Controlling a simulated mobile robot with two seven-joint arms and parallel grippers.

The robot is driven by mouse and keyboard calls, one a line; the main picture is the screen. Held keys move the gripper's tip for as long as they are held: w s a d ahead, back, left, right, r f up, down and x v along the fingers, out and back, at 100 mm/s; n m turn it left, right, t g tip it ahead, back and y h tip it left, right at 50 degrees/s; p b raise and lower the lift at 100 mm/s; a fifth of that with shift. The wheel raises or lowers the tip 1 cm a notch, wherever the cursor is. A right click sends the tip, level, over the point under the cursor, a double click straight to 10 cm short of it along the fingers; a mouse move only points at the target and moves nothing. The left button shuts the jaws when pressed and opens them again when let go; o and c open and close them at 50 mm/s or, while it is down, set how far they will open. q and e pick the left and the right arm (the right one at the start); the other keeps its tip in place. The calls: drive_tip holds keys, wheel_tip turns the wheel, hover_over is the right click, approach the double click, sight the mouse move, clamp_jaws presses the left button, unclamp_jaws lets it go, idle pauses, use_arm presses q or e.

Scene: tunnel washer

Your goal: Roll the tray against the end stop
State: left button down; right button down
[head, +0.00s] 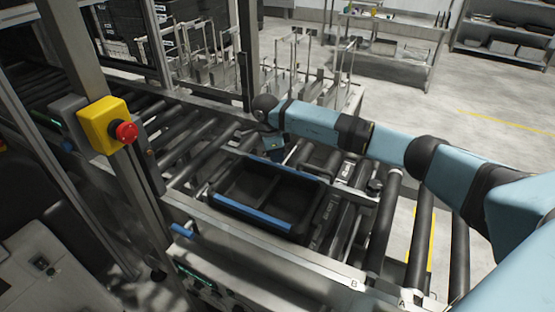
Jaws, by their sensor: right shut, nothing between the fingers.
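The tray (252,217) is black, with divided compartments and a blue strip along its near edge. It lies flat on the roller conveyor (205,160), near the front rail. My right arm reaches in from the right. My right gripper (275,153) points down at the tray's far edge, shut with nothing in it. I cannot tell whether its fingertips touch the tray. I cannot clearly make out which part is the end stop. My left gripper is out of view.
A yellow box with a red emergency button (124,131) sits on an upright post at left. A rack with upright metal rods (305,80) stands behind the conveyor. Bare rollers (420,235) lie to the right. The front rail carries letters A and B.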

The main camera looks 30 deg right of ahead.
wheel_tip(320, 180, up, 12)
drive_tip(key=a+b, duration=0.1)
drive_tip(key=shift+w+a+b, duration=0.3)
drive_tip(key=shift+a+b, duration=0.1)
drive_tip(key=shift+f, duration=0.1)
